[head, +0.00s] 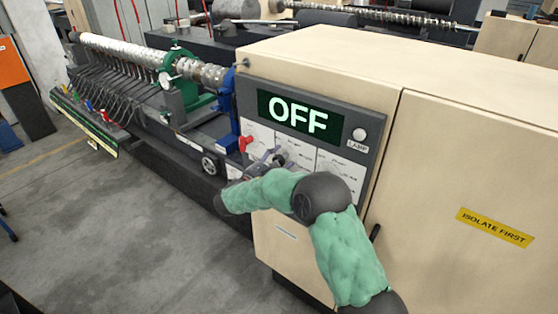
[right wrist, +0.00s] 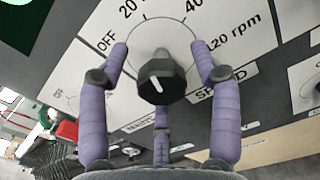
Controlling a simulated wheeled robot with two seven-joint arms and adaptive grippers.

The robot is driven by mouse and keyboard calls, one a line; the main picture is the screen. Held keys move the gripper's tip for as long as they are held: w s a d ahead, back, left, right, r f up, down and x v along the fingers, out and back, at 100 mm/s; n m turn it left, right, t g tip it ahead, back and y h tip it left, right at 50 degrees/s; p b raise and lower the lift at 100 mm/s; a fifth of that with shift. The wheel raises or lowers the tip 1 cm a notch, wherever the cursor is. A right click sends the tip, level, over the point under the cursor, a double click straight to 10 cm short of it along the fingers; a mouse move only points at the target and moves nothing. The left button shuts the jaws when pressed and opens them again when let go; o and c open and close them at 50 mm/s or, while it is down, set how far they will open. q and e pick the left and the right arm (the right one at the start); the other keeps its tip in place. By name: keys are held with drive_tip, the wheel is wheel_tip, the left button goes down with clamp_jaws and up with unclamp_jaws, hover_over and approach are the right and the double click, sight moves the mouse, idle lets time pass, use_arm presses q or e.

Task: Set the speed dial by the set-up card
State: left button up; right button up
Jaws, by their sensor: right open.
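The speed dial (right wrist: 160,82) is a black knob with a white line, on a white plate marked OFF, 20, 40, 120 rpm and SPEED in the right wrist view. I cannot tell exactly which mark the line points to. My right gripper (right wrist: 158,48) is open, its purple fingers on both sides of the knob with gaps visible. In the head view the right gripper (head: 268,160) is at the panel, and the dial is mostly hidden by it. The display (head: 298,117) above reads OFF. I cannot pick out a set-up card. My left gripper is not in view.
A red switch (head: 245,143) is on the panel, left of the gripper. A lamp (head: 359,134) is at the panel's right. The beige cabinet (head: 450,180) stands right of the panel. The grey floor (head: 130,240) at the left is mostly clear.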

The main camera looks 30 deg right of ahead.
drive_tip(key=c, duration=1.2)
drive_tip(key=shift+o, duration=0.2)
drive_tip(key=m+b, duration=0.8)
drive_tip(key=b, duration=0.4)
drive_tip(key=shift+d+b, duration=0.15)
drive_tip(key=shift+b, duration=0.25)
drive_tip(key=shift+r+m+b, duration=0.15)
drive_tip(key=shift+m+b, duration=0.95)
